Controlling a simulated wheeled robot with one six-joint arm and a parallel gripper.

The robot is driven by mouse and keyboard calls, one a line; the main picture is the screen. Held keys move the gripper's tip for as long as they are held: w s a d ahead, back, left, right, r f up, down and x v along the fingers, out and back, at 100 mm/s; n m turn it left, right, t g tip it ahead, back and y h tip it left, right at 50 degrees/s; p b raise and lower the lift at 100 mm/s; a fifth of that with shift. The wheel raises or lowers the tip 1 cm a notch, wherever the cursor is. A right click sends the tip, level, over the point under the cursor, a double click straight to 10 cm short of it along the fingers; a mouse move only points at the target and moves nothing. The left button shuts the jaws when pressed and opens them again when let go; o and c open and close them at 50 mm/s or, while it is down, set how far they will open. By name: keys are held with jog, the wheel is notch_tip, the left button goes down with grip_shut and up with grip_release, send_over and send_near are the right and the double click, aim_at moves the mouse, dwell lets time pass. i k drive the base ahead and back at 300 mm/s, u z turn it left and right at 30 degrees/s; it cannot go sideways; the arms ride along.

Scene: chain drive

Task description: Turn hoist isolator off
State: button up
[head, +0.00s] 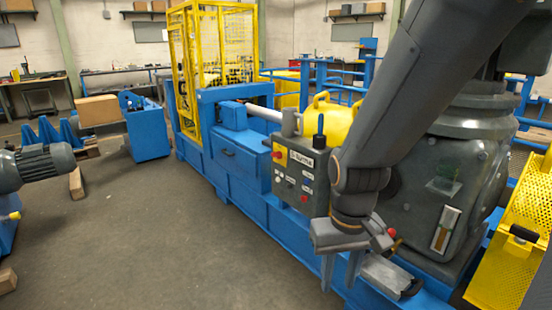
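A dark grey-green control box (300,178) with white labels stands on the blue machine frame. It has a red button on a yellow plate (278,154) at its upper left, a red knob (304,198) low on its face and a dark blue-black lever (319,135) standing upright at its top right. The label text is too small to read surely, so I cannot tell which part is the hoist isolator. My gripper (340,278) points down, to the right of and below the box and in front of the frame. Its two fingers are apart, with nothing visible between them.
A grey block (387,275) with a black end sits just right of my gripper. The blue frame (280,215) runs diagonally back to a yellow mesh cage (187,75). A motor (45,163) and a blue stand (148,132) are at left. The floor (140,240) between is open.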

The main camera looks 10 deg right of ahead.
aim_at(278, 155)
jog(key=u, duration=0.2)
jog(key=k, duration=0.4)
jog(key=u, duration=1.15)
jog(key=i, duration=1.55)
jog(key=z, duration=0.8)
jog(key=i, duration=0.95)
jog(key=z, duration=1.55)
jog(key=i, duration=0.5)
jog(key=z, duration=0.3)
